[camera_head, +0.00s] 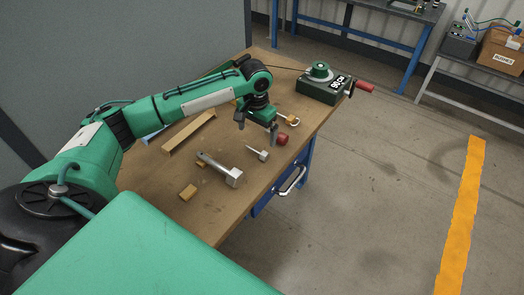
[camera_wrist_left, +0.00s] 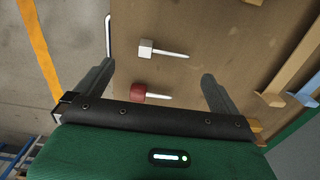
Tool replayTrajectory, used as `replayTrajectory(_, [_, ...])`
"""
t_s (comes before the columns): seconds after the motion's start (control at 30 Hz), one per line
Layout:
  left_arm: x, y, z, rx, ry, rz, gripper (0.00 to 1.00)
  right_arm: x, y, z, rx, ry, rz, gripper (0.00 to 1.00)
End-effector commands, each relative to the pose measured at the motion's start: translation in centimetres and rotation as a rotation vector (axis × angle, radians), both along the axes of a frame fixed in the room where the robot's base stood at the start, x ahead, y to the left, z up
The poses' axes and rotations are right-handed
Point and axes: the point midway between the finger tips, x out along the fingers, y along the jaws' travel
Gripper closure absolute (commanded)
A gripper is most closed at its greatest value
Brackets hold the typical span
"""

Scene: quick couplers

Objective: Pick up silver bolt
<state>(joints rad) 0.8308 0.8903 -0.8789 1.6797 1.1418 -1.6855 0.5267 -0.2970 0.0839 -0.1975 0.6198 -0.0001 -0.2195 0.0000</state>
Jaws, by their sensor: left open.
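A small silver bolt (camera_head: 263,156) with a block-shaped head lies on the wooden table. In the left wrist view the silver bolt (camera_wrist_left: 147,48) lies beyond the fingertips, its shank pointing right. A red-headed bolt (camera_head: 282,139) lies beside it; in the left wrist view the red-headed bolt (camera_wrist_left: 138,92) shows between the fingers, nearer the palm. My left gripper (camera_head: 257,125) is open and empty above the table, near both bolts; its two fingers also show in the left wrist view (camera_wrist_left: 157,70). My right gripper is not in view.
A larger silver hammer-shaped part (camera_head: 220,170) lies nearer, with a small wooden block (camera_head: 188,193) beside it. A long wooden strip (camera_head: 188,132) lies to the left. A dark green device with a red handle (camera_head: 323,88) stands at the far table end. A blue drawer unit (camera_head: 278,194) is below the edge.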

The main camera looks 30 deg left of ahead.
Motion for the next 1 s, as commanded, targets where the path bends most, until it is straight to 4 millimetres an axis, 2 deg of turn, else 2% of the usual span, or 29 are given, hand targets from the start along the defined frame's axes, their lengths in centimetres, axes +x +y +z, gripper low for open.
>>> replayTrajectory(0.03, [0.0, 0.1, -0.9, 0.001, 0.003, 0.002, 0.0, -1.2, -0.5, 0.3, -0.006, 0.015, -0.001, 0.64])
replayTrajectory(0.17, [0.0, 0.1, -3.0, 0.0, 0.001, 0.003, 0.0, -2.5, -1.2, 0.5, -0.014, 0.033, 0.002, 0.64])
replayTrajectory(0.27, [0.0, 0.1, -3.9, 0.001, -0.001, 0.002, 0.0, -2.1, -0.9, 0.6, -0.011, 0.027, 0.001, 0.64])
replayTrajectory(0.37, [0.1, 0.1, -4.4, 0.001, -0.001, 0.001, 0.0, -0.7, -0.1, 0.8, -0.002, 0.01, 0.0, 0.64])
replayTrajectory(0.53, [0.1, 0.5, -6.5, 0.0, 0.002, 0.002, 0.0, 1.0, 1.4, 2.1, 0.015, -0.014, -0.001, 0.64])
replayTrajectory(0.73, [0.2, 0.6, -9.0, 0.001, -0.001, 0.002, 0.0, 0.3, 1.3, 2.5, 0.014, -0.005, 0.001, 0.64])
replayTrajectory(1.0, [0.2, 0.6, -9.4, 0.001, -0.002, 0.001, 0.0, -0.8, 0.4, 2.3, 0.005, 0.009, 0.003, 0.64])
